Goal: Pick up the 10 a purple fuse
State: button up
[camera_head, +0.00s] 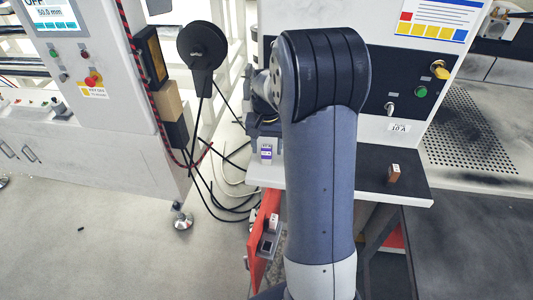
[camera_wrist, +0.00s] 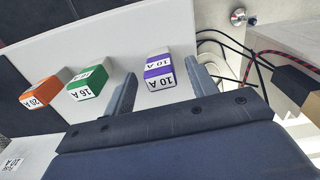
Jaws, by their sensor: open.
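The purple fuse (camera_wrist: 158,73) has white 10 A labels and stands on the pale shelf in the wrist view. It also shows in the head view (camera_head: 266,152), at the shelf's left end beside my arm. My gripper (camera_wrist: 162,78) is open, with one finger on each side of the purple fuse and a visible gap to each. In the head view my gripper is mostly hidden behind my arm. Whether the fingers are low enough to span the fuse's body is hard to tell.
A green 16 A fuse (camera_wrist: 87,84) and an orange 20 A fuse (camera_wrist: 40,93) stand left of the purple one in the wrist view. A brown fuse (camera_head: 393,173) stands right on the shelf (camera_head: 415,191). Black cables (camera_head: 222,185) hang left.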

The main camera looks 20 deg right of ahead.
jog(key=shift+f, duration=1.25)
jog(key=shift+c, duration=0.5)
jog(key=c, duration=1)
jog(key=shift+o, duration=0.2)
